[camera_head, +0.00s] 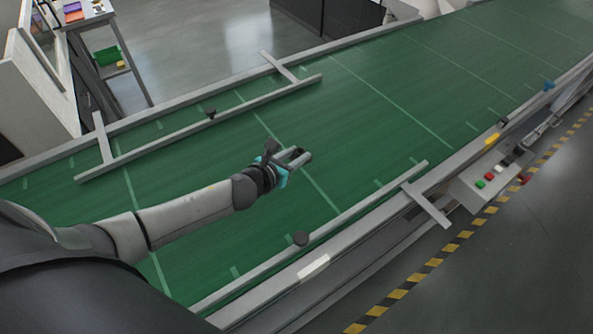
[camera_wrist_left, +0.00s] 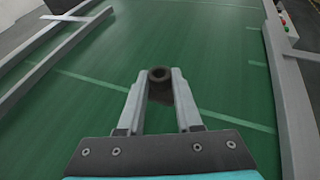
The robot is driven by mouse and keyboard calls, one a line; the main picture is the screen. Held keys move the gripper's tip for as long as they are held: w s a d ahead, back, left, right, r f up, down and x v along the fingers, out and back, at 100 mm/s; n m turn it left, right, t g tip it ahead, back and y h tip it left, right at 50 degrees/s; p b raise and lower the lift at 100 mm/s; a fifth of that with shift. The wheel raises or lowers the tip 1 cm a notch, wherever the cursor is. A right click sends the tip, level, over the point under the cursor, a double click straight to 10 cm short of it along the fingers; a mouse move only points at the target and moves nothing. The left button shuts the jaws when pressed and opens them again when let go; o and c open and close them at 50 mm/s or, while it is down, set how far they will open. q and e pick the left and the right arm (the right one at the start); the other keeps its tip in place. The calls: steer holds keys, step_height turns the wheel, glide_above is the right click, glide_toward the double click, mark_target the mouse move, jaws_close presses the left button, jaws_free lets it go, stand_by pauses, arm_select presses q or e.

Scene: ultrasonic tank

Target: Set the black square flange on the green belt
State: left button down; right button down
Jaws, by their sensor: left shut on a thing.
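My left gripper (camera_head: 299,157) reaches out over the middle of the green belt (camera_head: 380,120). Its fingers are shut on a small dark piece, the black square flange (camera_wrist_left: 160,75), which shows a round opening at its top in the left wrist view. The fingers hide its sides, so its square outline cannot be made out. In the head view the flange is only a dark spot at the fingertips. It is over bare belt; whether its underside touches the belt I cannot tell. My right gripper is not in view.
Metal guide rails run along the far side (camera_head: 190,130) and near side (camera_head: 370,200) of the belt, with dark knobs beside them. A control box with coloured buttons (camera_head: 490,180) is at the right. The belt around the gripper is clear.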

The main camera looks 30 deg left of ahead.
mark_target(296, 174)
arm_select(q)
steer(key=shift+f+b, duration=1.05)
steer(key=shift+f, duration=1.25)
steer(key=shift+f, duration=0.1)
steer(key=shift+f, duration=0.15)
steer(key=c, duration=0.6)
jaws_free()
steer(key=shift+r, duration=0.3)
steer(key=p+v, duration=0.1)
steer(key=v, duration=1.1)
steer(key=shift+f, duration=0.15)
